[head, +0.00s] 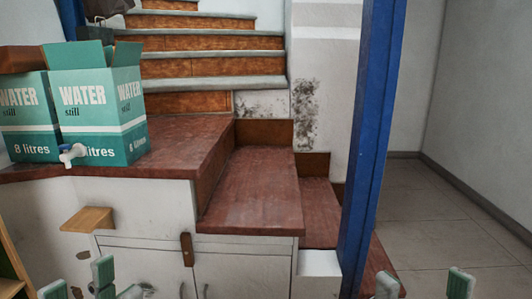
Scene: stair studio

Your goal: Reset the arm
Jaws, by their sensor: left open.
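My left gripper (78,281) shows at the bottom left edge, in front of the white cabinet. Its green-grey fingertips stand apart with nothing between them. My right gripper (424,284) shows only by its fingertips at the bottom right edge, over the grey floor. These are also apart, with nothing visible between them. The rest of both arms is out of view.
Two green water boxes (105,120) stand on the red-brown ledge (175,150) at left; one has a white tap. Red-brown steps (255,195) descend rightward beside a blue post (372,120). Tiled floor (440,240) lies clear at right. A wooden block (88,219) juts from the cabinet.

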